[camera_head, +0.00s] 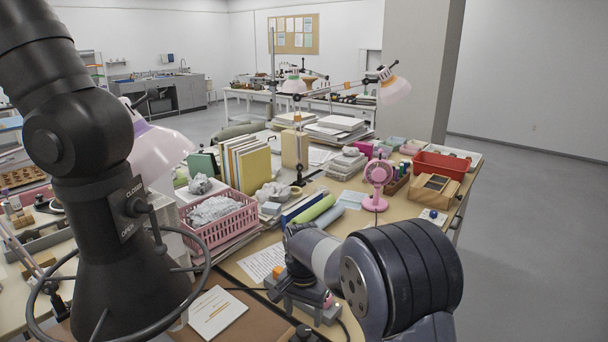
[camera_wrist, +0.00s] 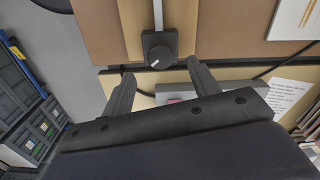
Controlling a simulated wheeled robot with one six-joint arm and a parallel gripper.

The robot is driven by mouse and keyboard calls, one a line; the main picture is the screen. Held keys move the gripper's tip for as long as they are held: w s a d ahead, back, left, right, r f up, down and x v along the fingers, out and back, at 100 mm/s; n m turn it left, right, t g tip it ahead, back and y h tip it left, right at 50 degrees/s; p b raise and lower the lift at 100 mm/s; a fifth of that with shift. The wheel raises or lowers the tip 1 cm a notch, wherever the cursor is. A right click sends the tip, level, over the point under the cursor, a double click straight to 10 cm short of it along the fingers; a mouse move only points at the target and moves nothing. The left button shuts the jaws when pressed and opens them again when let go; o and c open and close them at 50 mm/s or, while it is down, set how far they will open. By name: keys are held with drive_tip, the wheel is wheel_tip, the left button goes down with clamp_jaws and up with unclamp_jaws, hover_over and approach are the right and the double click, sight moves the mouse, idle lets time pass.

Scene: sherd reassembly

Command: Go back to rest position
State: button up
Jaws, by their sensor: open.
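My gripper (camera_wrist: 159,68) shows in the wrist view with its two dark fingers spread apart. Nothing is held between them. A black round knob with a white mark (camera_wrist: 160,50) lies beyond the gap between the fingertips, on a tan strip. I cannot tell how far below the fingers it is. In the head view my arm reaches over the near side of the table (camera_head: 245,250), and I cannot make out the fingers there.
A large black jointed pipe (camera_head: 75,140) with a round hood stands close at left. A pink basket (camera_head: 220,218), a pink fan (camera_head: 377,180), a red tray (camera_head: 440,165) and a lamp (camera_head: 393,88) crowd the table. Open floor (camera_head: 540,220) lies at right.

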sight(303, 331)
wheel_tip(303, 331, down, 5)
drive_tip(key=shift+f, duration=0.2)
drive_tip(key=shift+r, duration=0.1)
